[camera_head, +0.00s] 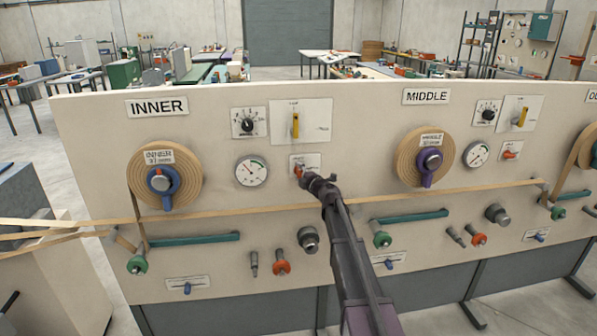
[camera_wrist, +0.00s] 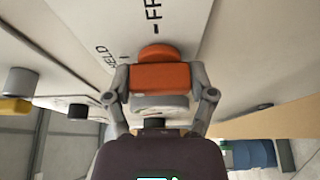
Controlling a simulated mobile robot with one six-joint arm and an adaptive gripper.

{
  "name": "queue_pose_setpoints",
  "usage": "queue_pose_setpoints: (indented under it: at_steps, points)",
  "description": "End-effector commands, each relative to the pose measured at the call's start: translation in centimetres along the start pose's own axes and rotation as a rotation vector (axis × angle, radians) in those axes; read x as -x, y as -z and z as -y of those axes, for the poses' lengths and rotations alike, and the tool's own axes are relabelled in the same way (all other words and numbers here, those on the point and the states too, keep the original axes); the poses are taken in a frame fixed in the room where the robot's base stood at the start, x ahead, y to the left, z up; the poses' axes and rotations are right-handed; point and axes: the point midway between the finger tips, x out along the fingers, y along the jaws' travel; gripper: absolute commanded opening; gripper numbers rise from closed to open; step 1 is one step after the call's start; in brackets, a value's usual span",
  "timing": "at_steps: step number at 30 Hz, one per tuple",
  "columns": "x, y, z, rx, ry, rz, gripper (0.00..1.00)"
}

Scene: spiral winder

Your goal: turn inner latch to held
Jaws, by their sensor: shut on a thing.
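The inner latch is an orange handle (camera_head: 298,170) on a small white plate (camera_head: 314,160) in the INNER section of the panel. In the wrist view the orange handle (camera_wrist: 160,77) lies between the two grey fingers, one on each side of it. My gripper (camera_head: 303,175) is shut on it. Beside the handle, the plate shows the word HELD (camera_wrist: 107,56) and part of a second word beginning FR (camera_wrist: 153,15). My gripper and arm hide part of the latch in the head view.
Above the latch is a plate with a yellow lever (camera_head: 295,125). A gauge (camera_head: 251,170) and a tan reel (camera_head: 136,177) are to the left. A tan strip (camera_head: 250,212) runs across the panel below. Knobs (camera_head: 308,238) and a green bar (camera_head: 195,239) stick out lower down.

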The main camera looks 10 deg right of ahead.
Motion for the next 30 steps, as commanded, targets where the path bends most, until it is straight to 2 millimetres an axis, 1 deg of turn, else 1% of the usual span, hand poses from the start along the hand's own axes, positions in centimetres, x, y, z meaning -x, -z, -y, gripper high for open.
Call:
queue_pose_setpoints:
  at_steps: [14,15,18,30]
  points:
    - [0.02,-0.09,0.03,0.025,0.010,0.003,0.24]
    - [0.02,-0.09,0.03,0.025,0.010,0.003,0.74]
    - [0.03,-0.09,0.03,0.025,0.009,0.003,1.00]
    - [0.05,-0.05,0.02,0.022,0.009,0.002,1.00]
